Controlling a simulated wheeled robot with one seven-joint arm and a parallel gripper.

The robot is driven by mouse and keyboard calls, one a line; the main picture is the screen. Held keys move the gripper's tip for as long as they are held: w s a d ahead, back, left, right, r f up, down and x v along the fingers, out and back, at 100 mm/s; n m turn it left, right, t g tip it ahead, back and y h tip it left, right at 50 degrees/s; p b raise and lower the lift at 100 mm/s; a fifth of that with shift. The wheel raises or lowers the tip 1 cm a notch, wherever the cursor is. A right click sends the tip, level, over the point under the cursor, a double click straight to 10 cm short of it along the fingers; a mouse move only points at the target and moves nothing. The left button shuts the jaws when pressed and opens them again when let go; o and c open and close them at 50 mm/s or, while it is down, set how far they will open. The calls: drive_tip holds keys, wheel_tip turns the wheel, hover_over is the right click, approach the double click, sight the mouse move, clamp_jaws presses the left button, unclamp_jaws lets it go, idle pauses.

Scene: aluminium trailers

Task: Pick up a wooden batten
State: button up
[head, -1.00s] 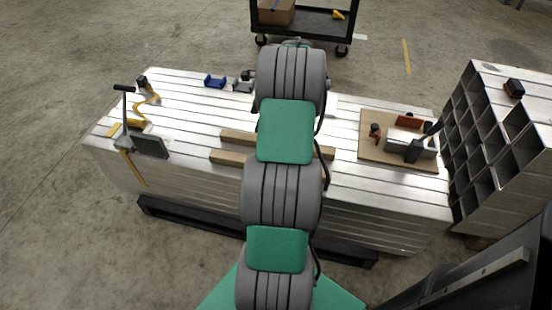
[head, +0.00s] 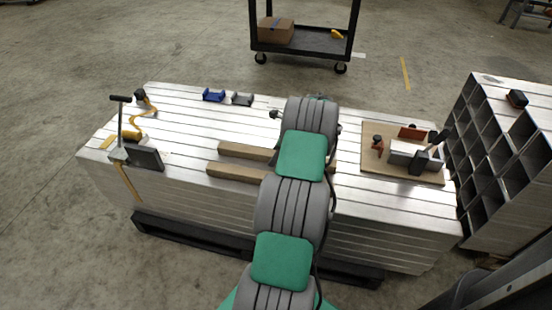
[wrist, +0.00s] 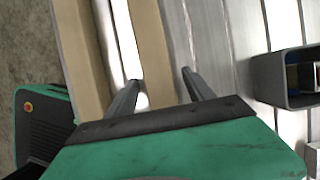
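Two wooden battens lie side by side on the slatted aluminium stack, the far batten (head: 245,151) and the near batten (head: 236,173). My arm covers their right parts in the head view. In the wrist view, my gripper (wrist: 161,78) is open. Its two fingers are apart, one to each side of the far batten (wrist: 152,40) as seen from the wrist. I cannot tell how far the fingertips are above or around it. The near batten (wrist: 80,50) runs parallel on the left, with a bright gap between. In the head view my gripper is hidden behind my arm.
A board (head: 400,174) with a grey box and tools sits at the right of the stack. A lamp-like tool (head: 140,157) stands at the left. Blue (head: 213,95) and grey (head: 242,98) blocks lie along the far edge. A grey open box (wrist: 285,78) is right of my gripper.

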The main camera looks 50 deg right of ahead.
clamp_jaws()
idle(0.5)
